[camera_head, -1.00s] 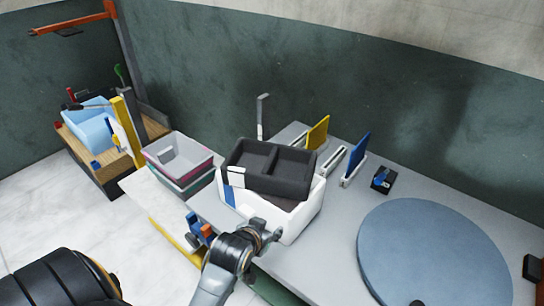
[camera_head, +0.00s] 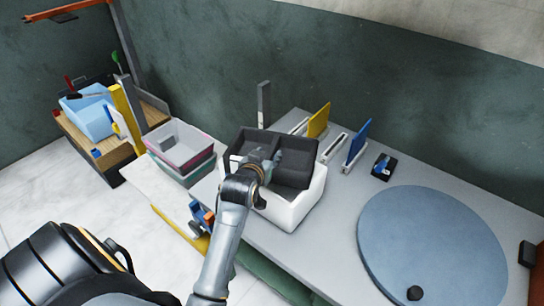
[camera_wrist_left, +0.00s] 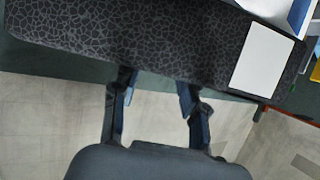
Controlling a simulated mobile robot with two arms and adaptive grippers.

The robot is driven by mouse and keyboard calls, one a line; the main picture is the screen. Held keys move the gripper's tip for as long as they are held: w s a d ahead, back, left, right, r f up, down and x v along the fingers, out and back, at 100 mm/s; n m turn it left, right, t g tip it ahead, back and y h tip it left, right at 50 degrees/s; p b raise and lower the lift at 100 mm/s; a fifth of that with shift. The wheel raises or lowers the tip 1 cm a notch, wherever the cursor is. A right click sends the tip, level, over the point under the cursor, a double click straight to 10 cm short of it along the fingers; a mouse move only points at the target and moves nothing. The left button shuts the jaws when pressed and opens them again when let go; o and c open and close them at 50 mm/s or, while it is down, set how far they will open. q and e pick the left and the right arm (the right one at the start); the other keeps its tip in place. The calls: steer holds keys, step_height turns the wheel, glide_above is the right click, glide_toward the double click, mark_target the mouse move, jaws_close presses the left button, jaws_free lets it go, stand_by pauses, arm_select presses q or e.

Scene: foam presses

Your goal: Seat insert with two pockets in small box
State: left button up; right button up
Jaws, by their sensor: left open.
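The dark grey insert with two pockets (camera_head: 292,178) rests at the top of the white small box (camera_head: 290,213), raised above its rim at the back. The arm hides part of its front, so I cannot tell how deep it sits. In the left wrist view the insert's speckled dark side (camera_wrist_left: 150,45) with a white label spans the top. My left gripper (camera_head: 268,163) is at the insert's front side in the head view. In the wrist view its two fingers (camera_wrist_left: 156,84) are apart, with their tips at the insert's lower edge. My right gripper is not in view.
A stack of pink, grey and green trays (camera_head: 181,150) stands left of the box. Yellow (camera_head: 318,120) and blue (camera_head: 358,142) panels stand behind at the right, near a small black block (camera_head: 384,167). A large round blue-grey disc (camera_head: 432,245) covers the table's right.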

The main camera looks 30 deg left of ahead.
mark_target(270, 152)
arm_select(q)
steer(key=shift+p+x, duration=0.45)
steer(key=shift+x, duration=2.35)
jaws_close()
